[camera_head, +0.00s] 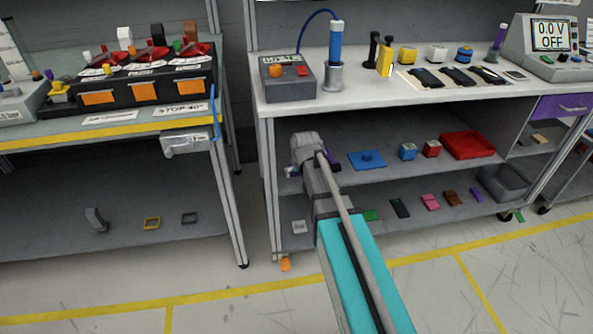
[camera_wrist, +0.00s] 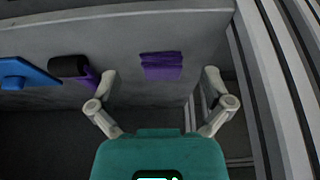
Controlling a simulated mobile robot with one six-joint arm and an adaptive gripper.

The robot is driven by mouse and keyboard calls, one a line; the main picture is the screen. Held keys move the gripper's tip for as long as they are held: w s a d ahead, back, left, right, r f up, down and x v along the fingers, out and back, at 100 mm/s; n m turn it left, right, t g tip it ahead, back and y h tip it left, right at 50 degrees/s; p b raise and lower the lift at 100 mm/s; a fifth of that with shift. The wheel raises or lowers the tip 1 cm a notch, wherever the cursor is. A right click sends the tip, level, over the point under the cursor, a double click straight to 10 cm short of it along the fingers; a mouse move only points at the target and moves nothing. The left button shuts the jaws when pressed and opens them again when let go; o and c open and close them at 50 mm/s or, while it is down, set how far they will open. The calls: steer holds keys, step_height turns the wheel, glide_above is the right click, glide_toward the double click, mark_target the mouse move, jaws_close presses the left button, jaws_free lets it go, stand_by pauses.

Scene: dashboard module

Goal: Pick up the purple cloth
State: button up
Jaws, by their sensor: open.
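The purple cloth (camera_wrist: 162,66) lies folded and flat on a grey shelf in the wrist view, between and just beyond my two fingers. My gripper (camera_wrist: 160,84) is open and empty, with a finger on each side of the cloth's line. No contact with the cloth shows. In the head view, my gripper (camera_head: 308,150) is at the left end of the workbench's middle shelf. There my arm and gripper hide most of the cloth's area.
A black roll (camera_wrist: 68,67) with a purple strip lies left of the cloth in the wrist view, with a blue plate (camera_wrist: 25,73) farther left. Metal frame posts (camera_wrist: 270,90) stand close on the right. The middle shelf also holds a red tray (camera_head: 467,146). The tabletop (camera_head: 380,98) is above my gripper.

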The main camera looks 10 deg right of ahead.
steer(key=shift+w, duration=3.05)
steer(key=shift+w, duration=0.1)
steer(key=shift+w, duration=0.55)
steer(key=shift+b+x, duration=2.35)
steer(key=shift+x, duration=0.15)
steer(key=c, duration=0.8)
